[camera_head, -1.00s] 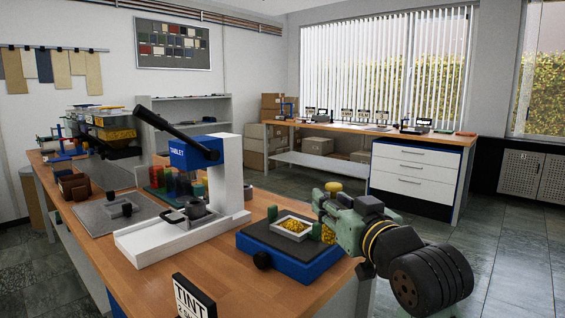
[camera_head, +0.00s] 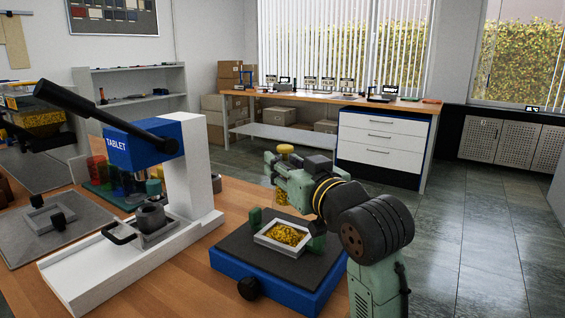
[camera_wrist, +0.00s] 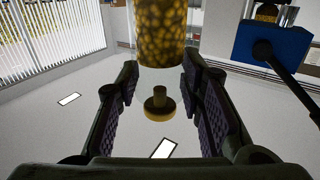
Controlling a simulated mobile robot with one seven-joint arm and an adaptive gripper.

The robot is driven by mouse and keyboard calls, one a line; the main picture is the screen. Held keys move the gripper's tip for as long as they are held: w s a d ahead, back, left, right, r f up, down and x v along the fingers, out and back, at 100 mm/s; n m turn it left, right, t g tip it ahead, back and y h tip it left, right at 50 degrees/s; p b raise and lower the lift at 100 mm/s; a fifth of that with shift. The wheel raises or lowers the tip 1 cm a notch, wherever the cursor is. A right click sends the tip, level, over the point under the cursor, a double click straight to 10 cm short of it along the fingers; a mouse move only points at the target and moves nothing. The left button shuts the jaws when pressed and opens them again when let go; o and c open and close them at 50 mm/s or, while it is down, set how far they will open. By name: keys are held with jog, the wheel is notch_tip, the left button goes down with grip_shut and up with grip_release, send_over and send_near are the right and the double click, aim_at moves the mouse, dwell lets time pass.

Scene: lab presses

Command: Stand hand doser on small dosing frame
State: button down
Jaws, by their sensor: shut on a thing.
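The hand doser has a yellow knob (camera_head: 285,149) on top and a clear body with yellow granules (camera_head: 280,196). My gripper (camera_head: 275,172) is shut on it and holds it roughly upright above the back of the blue-and-black base. In the wrist view the granule-filled part (camera_wrist: 160,35) and the knob (camera_wrist: 160,103) show between the fingers. A pale square frame (camera_head: 260,240) with yellow granules sits on that base between green blocks. I cannot tell which is the small dosing frame.
A white and blue tablet press (camera_head: 150,145) with a long black lever stands left of the blue base (camera_head: 300,290). Coloured jars (camera_head: 110,180) stand behind the press. A grey plate (camera_head: 25,252) lies under the left frame. Clear floor (camera_head: 480,240) is at right.

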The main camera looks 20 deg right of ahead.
jog(key=shift+s, duration=0.2)
jog(key=shift+f+b, duration=2.1)
jog(key=shift+f, duration=1)
jog(key=shift+f, duration=0.4)
jog(key=c, duration=1)
grip_release()
jog(key=s+d, duration=0.1)
jog(key=s, duration=1.1)
jog(key=shift+d, duration=0.15)
